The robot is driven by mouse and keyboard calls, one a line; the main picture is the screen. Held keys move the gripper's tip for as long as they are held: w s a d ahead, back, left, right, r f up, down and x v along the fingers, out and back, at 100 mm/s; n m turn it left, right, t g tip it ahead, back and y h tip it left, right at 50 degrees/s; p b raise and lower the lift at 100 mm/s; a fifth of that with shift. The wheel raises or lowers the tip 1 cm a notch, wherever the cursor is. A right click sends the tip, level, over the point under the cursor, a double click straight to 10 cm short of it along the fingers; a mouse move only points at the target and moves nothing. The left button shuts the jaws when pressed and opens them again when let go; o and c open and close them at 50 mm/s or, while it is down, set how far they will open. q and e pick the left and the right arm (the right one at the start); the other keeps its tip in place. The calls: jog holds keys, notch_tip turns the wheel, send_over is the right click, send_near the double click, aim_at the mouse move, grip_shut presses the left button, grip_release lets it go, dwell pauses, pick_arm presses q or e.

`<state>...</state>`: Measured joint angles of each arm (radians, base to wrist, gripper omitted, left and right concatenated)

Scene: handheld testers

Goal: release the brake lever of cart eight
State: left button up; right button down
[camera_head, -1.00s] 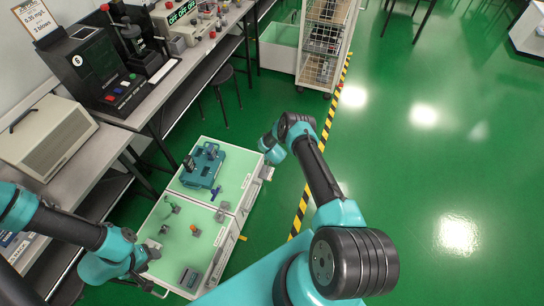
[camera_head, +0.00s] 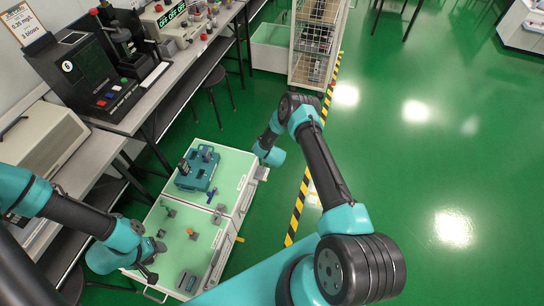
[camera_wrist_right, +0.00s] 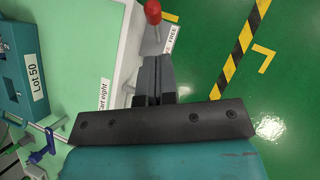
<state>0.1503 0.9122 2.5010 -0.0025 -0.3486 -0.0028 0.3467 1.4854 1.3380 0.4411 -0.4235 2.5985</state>
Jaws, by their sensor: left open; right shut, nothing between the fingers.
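Cart eight (camera_head: 232,188) is a pale cart with a light green top, its label (camera_wrist_right: 104,95) readable in the right wrist view. The brake lever (camera_wrist_right: 152,12) shows there as a red knob on a metal stem at the cart's edge, beside a sign reading "FREE". My right gripper (camera_wrist_right: 154,78) is shut and empty; its fingertips appear just below the red knob, and I see no contact. In the head view the right wrist hangs at the cart's right side and hides the lever. My left gripper (camera_head: 154,261) is open at the cart's near left corner.
A teal box (camera_head: 197,170) labelled Lot 50 sits on the cart top, with small fixtures and an orange knob (camera_head: 190,231) nearer. A bench with testers (camera_head: 98,75) runs along the left. A wire-sided cart (camera_head: 317,40) stands behind.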

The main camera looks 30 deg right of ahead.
jog(key=shift+w+d+v, duration=0.1)
jog(key=shift+d+v, duration=0.05)
jog(key=shift+v, duration=0.95)
jog(key=shift+w+d+v, duration=0.1)
jog(key=shift+d+v, duration=0.05)
jog(key=shift+v, duration=0.95)
jog(key=shift+r, duration=0.2)
jog(key=s+a+r+m+g+y, duration=0.1)
jog(key=s+a+r+m+g, duration=0.1)
jog(key=s+a+r+m, duration=0.2)
jog(key=s+a+r+m+g+y, duration=0.1)
jog(key=s+a+r+m, duration=0.3)
jog(key=s+r+m, duration=0.6)
jog(key=s+a+r+m+g+y, duration=0.2)
jog(key=s+a+r+m, duration=0.3)
jog(key=s+m, duration=0.9)
jog(key=r+m+y, duration=0.1)
jog(key=r+m, duration=0.1)
jog(key=m, duration=0.3)
jog(key=shift+g, duration=0.3)
